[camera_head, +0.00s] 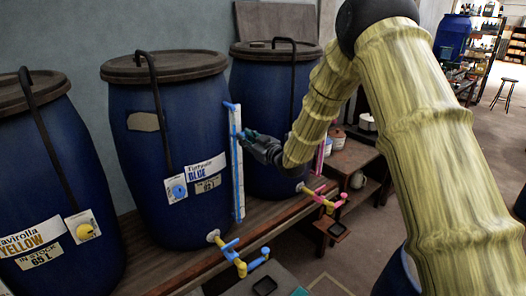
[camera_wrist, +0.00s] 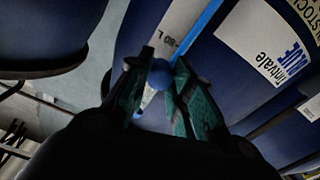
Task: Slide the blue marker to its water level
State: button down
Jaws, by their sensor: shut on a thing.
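The blue vat (camera_head: 185,120) stands in the middle of the head view, with a "BLUE" label (camera_head: 205,170) and an "IN STOCK 62 L" label (camera_head: 207,185). An upright white gauge strip (camera_head: 237,180) with a blue line runs down its right side. In the wrist view the strip (camera_wrist: 178,30) shows an "80 L" mark. The marker, a round blue knob (camera_wrist: 160,73), is between the fingertips of my gripper (camera_wrist: 158,88), which is shut on it. In the head view my gripper (camera_head: 247,139) is at the strip's upper part. The exact water level is not clear.
A yellow-labelled vat (camera_head: 50,190) stands at left and another blue vat (camera_head: 265,90) behind at right. A black hose (camera_head: 158,110) hangs down the blue vat's front. Open floor lies at right.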

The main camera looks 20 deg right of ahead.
notch_tip(320, 180, up, 4)
jog(key=shift+f, duration=0.2)
jog(key=c, duration=1.2)
grip_release()
jog(key=v, duration=1.2)
jog(key=shift+d, duration=0.1)
